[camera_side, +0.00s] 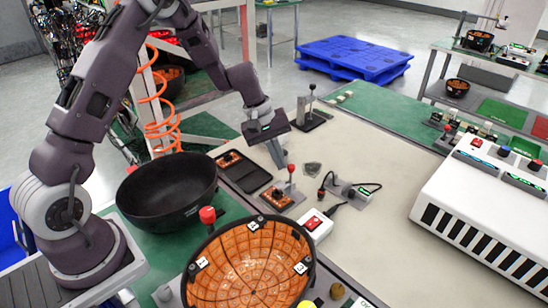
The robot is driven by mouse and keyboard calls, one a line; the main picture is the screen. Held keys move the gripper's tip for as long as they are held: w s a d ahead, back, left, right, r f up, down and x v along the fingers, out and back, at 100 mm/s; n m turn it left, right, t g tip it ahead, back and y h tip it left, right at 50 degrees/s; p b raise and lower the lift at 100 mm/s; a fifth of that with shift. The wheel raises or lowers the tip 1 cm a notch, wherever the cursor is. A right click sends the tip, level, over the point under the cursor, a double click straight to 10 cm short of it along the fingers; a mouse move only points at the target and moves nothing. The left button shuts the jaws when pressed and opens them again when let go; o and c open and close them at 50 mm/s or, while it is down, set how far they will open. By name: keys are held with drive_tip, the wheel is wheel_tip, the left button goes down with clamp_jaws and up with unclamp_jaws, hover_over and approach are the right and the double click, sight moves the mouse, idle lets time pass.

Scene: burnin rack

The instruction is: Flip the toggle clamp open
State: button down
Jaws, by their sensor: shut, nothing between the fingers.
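A toggle clamp with a red-knobbed handle (291,169) stands at the edge of the small orange board (277,199) on the bench. Its handle looks upright. My gripper (280,161) points down just left of and close to the red knob. Its fingers are shut and hold nothing. I cannot tell whether they touch the handle. A second red-knobbed lever (208,215) stands beside the orange-lined bowl in front, so two similar levers show.
A black bowl (168,195) and a dark tray (244,173) lie left of the clamp. The orange-lined bowl (250,265) is in front. A cabled connector (350,192) and a white switch box (315,224) lie right. A black-knobbed lever (312,88) stands behind. The beige mat at right is largely clear.

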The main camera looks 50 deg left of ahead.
drive_tip(key=shift+w, duration=0.15)
drive_tip(key=shift+w+f+g, duration=0.4)
drive_tip(key=shift+w+g, duration=0.1)
drive_tip(key=shift+w, duration=0.85)
drive_tip(key=shift+w+f+g, duration=0.35)
drive_tip(key=shift+w+g, duration=0.15)
drive_tip(key=shift+w, duration=0.9)
drive_tip(key=shift+w+f+g, duration=0.4)
drive_tip(key=shift+w+g, duration=0.1)
drive_tip(key=shift+w, duration=0.85)
drive_tip(key=shift+w+f, duration=0.6)
drive_tip(key=shift+f, duration=0.15)
drive_tip(key=shift+w+f, duration=0.25)
drive_tip(key=shift+f, duration=0.2)
drive_tip(key=shift+w+f, duration=0.2)
drive_tip(key=shift+f, duration=0.25)
